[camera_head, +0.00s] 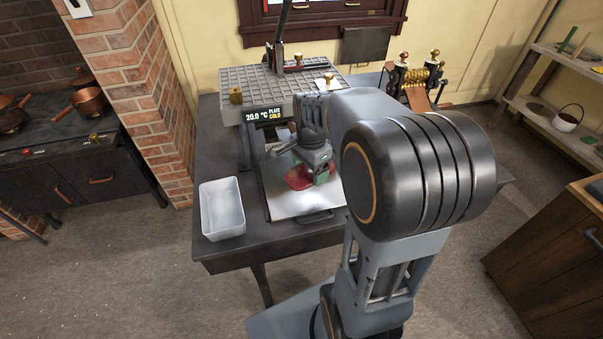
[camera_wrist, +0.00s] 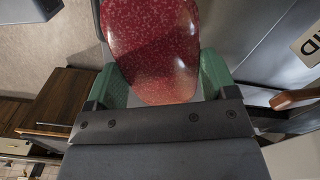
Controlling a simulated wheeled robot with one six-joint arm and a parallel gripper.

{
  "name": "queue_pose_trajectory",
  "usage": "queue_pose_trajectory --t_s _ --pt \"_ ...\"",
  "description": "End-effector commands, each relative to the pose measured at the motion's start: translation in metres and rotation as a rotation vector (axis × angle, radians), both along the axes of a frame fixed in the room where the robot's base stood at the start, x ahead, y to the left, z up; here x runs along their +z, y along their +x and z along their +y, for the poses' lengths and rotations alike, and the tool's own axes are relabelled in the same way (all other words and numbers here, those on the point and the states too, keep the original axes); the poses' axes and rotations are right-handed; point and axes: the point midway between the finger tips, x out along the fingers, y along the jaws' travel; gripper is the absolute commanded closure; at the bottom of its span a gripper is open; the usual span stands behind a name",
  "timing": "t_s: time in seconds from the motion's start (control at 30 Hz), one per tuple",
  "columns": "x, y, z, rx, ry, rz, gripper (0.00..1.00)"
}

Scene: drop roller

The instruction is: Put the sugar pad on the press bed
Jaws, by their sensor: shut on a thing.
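The sugar pad is a glossy, speckled red slab (camera_head: 297,178). It fills the top middle of the wrist view (camera_wrist: 152,45), between the green fingers of my gripper (camera_wrist: 160,80). In the head view my gripper (camera_head: 312,172) is shut on the pad and holds it over the pale press bed (camera_head: 298,205), at the front of the press. I cannot tell whether the pad touches the bed. The press has a grey gridded top (camera_head: 285,86) and a display reading 20.0 °C, plate cold. My arm hides the right part of the bed.
A white bin (camera_head: 222,208) stands left of the bed on the dark table (camera_head: 212,140). A brass roller machine (camera_head: 426,78) stands at the table's back right. The press top overhangs the back of the bed. Copper pots (camera_head: 88,102) sit on the stove at left.

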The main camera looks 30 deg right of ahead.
Motion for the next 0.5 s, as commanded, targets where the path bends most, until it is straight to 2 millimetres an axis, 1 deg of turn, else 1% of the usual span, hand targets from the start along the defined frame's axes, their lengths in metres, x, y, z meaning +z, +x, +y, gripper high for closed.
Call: queue_pose_trajectory --t_s 0.03,0.07,0.1,0.2,0.33,0.5 --pt "-0.006 0.013 -0.002 0.000 0.001 0.005 0.51" --pt "-0.009 0.020 -0.003 0.000 0.001 0.004 0.51" --pt "-0.018 0.026 -0.005 0.000 0.002 0.006 0.51" --pt "-0.035 0.039 -0.007 -0.001 0.001 0.004 0.51" --pt "-0.051 0.052 -0.010 -0.002 0.001 0.002 0.51" --pt "-0.059 0.061 -0.012 -0.003 0.000 0.000 0.51"
